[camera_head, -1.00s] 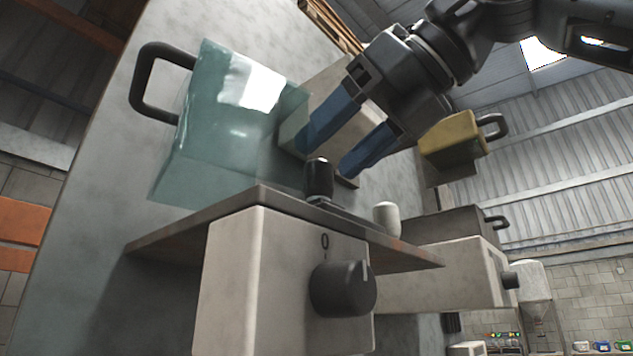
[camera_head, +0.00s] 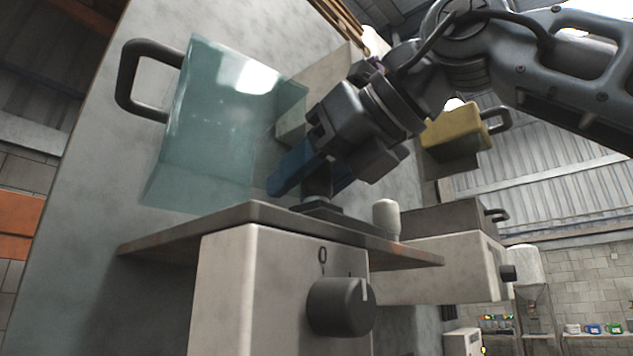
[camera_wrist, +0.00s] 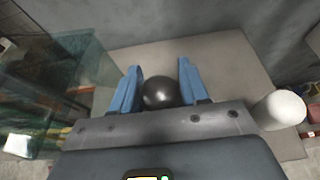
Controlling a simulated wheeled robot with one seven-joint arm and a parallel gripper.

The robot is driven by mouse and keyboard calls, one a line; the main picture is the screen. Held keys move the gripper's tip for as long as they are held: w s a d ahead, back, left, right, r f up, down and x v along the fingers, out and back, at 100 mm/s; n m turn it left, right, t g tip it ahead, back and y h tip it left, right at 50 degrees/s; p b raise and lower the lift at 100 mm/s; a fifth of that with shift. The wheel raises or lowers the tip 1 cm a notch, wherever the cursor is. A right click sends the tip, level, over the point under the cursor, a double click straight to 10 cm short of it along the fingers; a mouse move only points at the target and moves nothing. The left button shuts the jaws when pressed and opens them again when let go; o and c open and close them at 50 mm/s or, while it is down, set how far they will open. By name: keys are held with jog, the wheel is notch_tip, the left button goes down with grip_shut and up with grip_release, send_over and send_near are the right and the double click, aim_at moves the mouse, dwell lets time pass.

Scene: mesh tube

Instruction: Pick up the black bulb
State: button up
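The black bulb (camera_wrist: 158,93) shows in the wrist view as a dark, shiny round top between the two blue fingers of my gripper (camera_wrist: 158,88). A gap shows on the right, and the bulb lies close to the left finger; I cannot tell if they touch. In the head view the bulb (camera_head: 318,186) stands upright on the shelf and is mostly hidden by my gripper (camera_head: 310,178), whose blue fingers are lowered around it. The fingers are apart.
A white bulb (camera_head: 387,219) stands just right on the same metal shelf (camera_head: 270,220). A clear greenish cover (camera_head: 215,120) with a black handle is at the left. A grey box with a black knob (camera_head: 341,307) is below. A yellow cover (camera_head: 457,138) is at the right.

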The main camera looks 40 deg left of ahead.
jog(key=c, duration=0.6)
jog(key=shift+r, duration=0.1)
